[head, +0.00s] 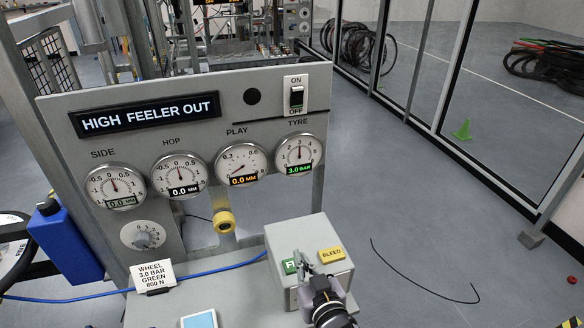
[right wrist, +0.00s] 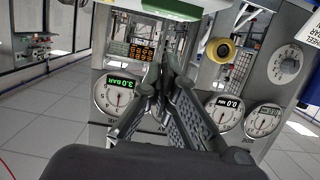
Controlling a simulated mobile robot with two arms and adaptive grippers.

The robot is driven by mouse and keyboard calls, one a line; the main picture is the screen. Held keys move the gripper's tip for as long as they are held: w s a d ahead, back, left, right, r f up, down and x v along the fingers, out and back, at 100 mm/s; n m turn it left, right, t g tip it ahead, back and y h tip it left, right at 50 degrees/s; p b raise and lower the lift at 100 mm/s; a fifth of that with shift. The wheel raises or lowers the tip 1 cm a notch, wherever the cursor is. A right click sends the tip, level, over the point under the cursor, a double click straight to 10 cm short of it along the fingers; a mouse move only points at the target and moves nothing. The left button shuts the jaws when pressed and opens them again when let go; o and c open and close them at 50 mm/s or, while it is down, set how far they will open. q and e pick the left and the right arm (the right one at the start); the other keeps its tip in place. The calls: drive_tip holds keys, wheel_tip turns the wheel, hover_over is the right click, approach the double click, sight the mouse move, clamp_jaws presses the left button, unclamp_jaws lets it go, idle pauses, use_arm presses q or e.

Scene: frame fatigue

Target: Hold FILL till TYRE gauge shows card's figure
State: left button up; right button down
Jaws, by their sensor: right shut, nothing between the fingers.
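The TYRE gauge (head: 300,155) on the grey panel reads 3.0 BAR in green; it also shows upside down in the right wrist view (right wrist: 117,97). The white card (head: 153,278) reads WHEEL, 3.0 BAR, GREEN and a force in N. The green FILL button (head: 289,266) sits on a grey box (head: 306,238), partly hidden by my right gripper. My right gripper (head: 304,263) is shut and empty, its fingertips at the FILL button's right side. I cannot tell whether they touch or press it. It also shows in the right wrist view (right wrist: 160,78). My left gripper is not in view.
A yellow BLEED button (head: 331,254) sits right beside the gripper on the same box. The display (head: 149,113) reads HIGH FEELER OUT. A blue bottle (head: 63,243) stands far left.

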drive_tip(key=b+v, duration=0.1)
drive_tip(key=v, duration=0.6)
drive_tip(key=shift+s+d+b, duration=0.15)
drive_tip(key=shift+d+b, duration=0.05)
drive_tip(key=shift+b, duration=0.15)
